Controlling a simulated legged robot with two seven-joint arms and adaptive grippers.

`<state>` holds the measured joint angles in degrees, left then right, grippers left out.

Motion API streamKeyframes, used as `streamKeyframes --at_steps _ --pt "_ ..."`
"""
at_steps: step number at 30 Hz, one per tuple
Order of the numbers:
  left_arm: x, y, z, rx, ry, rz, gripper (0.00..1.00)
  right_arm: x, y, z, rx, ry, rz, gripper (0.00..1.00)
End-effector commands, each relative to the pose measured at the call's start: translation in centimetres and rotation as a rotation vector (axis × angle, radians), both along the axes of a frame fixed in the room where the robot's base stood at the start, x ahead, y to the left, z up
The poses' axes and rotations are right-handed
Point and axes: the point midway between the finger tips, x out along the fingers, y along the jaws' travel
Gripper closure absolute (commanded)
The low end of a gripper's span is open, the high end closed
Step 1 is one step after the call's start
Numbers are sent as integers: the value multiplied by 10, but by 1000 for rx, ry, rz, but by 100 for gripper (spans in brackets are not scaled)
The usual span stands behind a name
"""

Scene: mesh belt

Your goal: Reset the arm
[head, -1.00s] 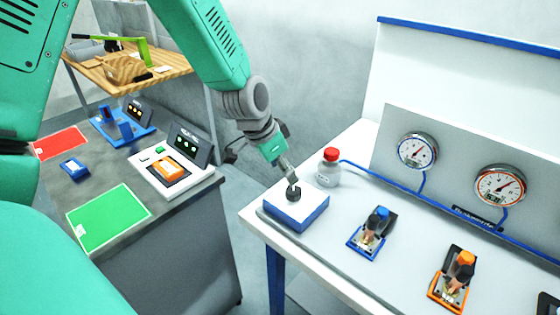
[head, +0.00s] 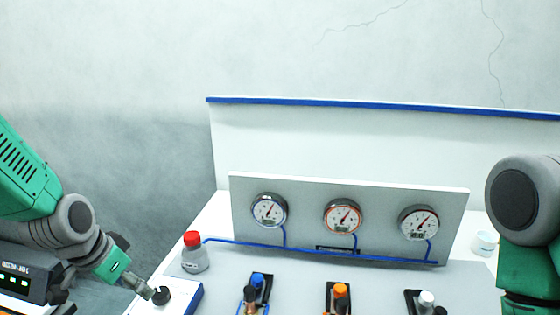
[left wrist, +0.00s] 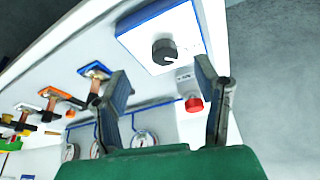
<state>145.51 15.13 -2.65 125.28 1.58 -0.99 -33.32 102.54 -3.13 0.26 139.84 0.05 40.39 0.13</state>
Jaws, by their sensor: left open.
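My left arm comes in at the lower left of the head view. Its gripper (head: 142,288) is beside a black knob (head: 161,295) on a white and blue box (head: 185,300). In the left wrist view the gripper (left wrist: 160,70) has its two fingers spread with nothing between them. The knob (left wrist: 164,52) shows beyond the fingers, on the white face of the box (left wrist: 180,28). I cannot tell whether a fingertip touches the knob. My right arm (head: 525,220) shows at the right edge, but its gripper is out of view.
A bottle with a red cap (head: 193,252) stands behind the box. A grey panel (head: 300,195) carries three gauges. Blue (head: 257,285), orange (head: 340,293) and white-topped (head: 426,300) valves stand before it. A white cup (head: 485,243) is at the right.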

Motion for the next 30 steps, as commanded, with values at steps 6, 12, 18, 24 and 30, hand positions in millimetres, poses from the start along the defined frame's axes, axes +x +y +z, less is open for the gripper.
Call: streamKeyframes --at_steps 6,12,18,24,30 --pt "-90 -14 -124 33 168 147 44 0 0 0 0 0 0 60" --pt "-174 -25 -186 47 263 257 44 0 0 0 0 0 0 60" --pt "-242 -34 -216 51 334 328 44 0 0 0 0 0 0 60" --pt "-270 -39 -245 50 354 362 44 0 0 -20 0 -1 0 60" --pt "-264 -41 -280 56 341 339 44 0 0 -57 0 1 0 60"
